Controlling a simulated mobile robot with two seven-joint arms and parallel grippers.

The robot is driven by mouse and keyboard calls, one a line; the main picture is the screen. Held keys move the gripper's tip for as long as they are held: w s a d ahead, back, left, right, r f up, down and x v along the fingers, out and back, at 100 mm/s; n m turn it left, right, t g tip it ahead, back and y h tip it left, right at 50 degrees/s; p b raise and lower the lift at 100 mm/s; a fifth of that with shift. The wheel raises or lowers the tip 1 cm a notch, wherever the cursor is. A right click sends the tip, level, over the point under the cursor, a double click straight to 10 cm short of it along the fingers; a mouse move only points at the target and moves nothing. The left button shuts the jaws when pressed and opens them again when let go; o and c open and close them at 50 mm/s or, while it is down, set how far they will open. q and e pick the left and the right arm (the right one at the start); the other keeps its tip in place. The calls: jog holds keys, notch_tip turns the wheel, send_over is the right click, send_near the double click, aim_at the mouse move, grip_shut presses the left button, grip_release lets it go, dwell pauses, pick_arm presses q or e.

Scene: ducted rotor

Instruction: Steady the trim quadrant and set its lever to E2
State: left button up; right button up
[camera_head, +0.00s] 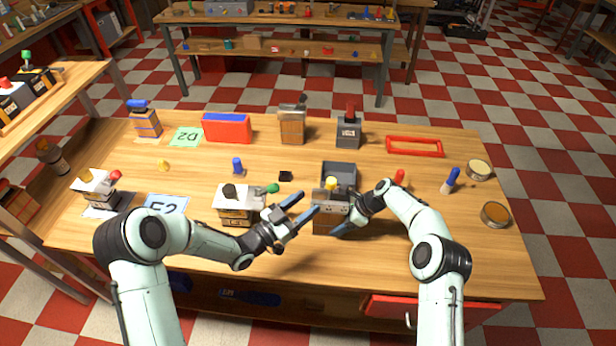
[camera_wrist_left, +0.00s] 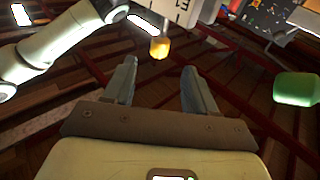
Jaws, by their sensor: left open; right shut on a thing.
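A grey-and-brown box with a yellow-knobbed lever (camera_head: 331,185), which I take to be the trim quadrant (camera_head: 328,222), stands near the front middle of the table. In the left wrist view its pale face (camera_wrist_left: 178,12) bears the marking E1, and the yellow knob (camera_wrist_left: 160,47) sits just beyond my fingertips. My right gripper (camera_head: 350,218) is shut on the quadrant from its right side. My left gripper (camera_head: 306,205) is open just left of the quadrant; in its wrist view the jaws (camera_wrist_left: 158,75) are empty and apart from the knob.
A similar box (camera_head: 235,205) with a green knob (camera_head: 272,188) stands left of my left gripper; the green knob also shows in the wrist view (camera_wrist_left: 295,88). A grey open bin (camera_head: 339,174) is behind the quadrant.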

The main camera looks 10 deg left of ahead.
jog(key=o, duration=1.1)
jog(key=shift+c, duration=0.2)
